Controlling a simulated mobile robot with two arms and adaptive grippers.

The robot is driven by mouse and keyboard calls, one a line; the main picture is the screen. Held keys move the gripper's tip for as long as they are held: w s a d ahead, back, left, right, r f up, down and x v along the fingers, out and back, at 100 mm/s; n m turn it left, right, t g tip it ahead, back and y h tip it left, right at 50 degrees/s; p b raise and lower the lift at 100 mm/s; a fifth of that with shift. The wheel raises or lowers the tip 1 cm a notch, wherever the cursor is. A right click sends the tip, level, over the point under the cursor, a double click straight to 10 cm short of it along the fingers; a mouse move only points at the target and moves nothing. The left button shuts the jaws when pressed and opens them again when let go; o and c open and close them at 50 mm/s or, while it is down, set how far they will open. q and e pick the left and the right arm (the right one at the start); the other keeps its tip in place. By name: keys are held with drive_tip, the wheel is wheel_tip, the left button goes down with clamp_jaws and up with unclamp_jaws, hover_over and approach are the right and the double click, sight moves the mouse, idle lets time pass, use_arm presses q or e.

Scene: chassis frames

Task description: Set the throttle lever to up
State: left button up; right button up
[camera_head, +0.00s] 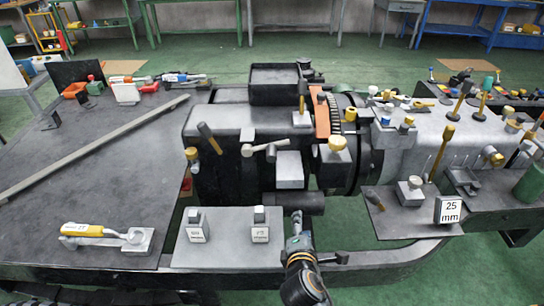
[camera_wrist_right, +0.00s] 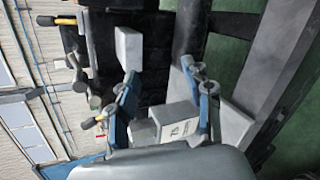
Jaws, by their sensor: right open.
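Several levers show, and I cannot read which one is the throttle lever. A yellow-handled lever (camera_head: 100,232) lies nearly flat on a pale base at the lower left of the head view. A dark-handled lever (camera_head: 209,138) tilts up and left on the machine's front. A grey lever (camera_head: 264,147) lies about level beside it. Two small labelled blocks, a left one (camera_head: 197,225) and a right one (camera_head: 260,224), stand on a grey plate. My right gripper (camera_head: 297,224) is open and empty, just right of the right block. The right wrist view shows its spread fingers (camera_wrist_right: 160,72) near a labelled block (camera_wrist_right: 176,122).
The grey machine (camera_head: 228,117) fills the centre, with many knobs and levers to the right. A dark shelf (camera_head: 395,222) carries a "25 mm" block (camera_head: 449,209). A long bar (camera_head: 90,150) lies across the left bench (camera_head: 60,195).

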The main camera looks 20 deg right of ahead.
sight(272, 159)
drive_tip(key=w+a+r+n+t, duration=0.5)
drive_tip(key=w+a+r+n, duration=0.1)
drive_tip(key=r+n, duration=0.45)
drive_tip(key=x, duration=1.4)
drive_tip(key=shift+a+f, duration=0.15)
drive_tip(key=shift+f, duration=0.15)
clamp_jaws()
